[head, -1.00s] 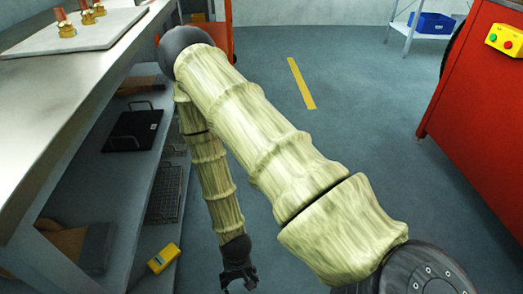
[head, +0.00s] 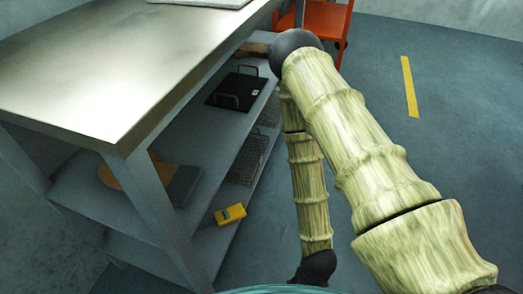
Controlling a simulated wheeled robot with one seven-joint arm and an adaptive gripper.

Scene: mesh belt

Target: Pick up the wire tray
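A grey wire tray (head: 247,158) lies on a shelf under the steel bench in the head view, left of my arm. More wire mesh (head: 268,114) shows farther back, partly hidden by the shelf above; I cannot tell whether it is a second tray. The dark end of my arm with part of my gripper (head: 308,279) is at the bottom edge, right of the shelves and apart from the wire tray. Its fingers are cut off or hidden, so I cannot see whether they are open.
The steel bench (head: 110,70) fills the left. A black tray with handles (head: 238,92) is on the shelf, and a yellow device (head: 230,214) lies in front of the wire tray. A red-orange cart (head: 325,22) stands behind. The floor to the right is clear.

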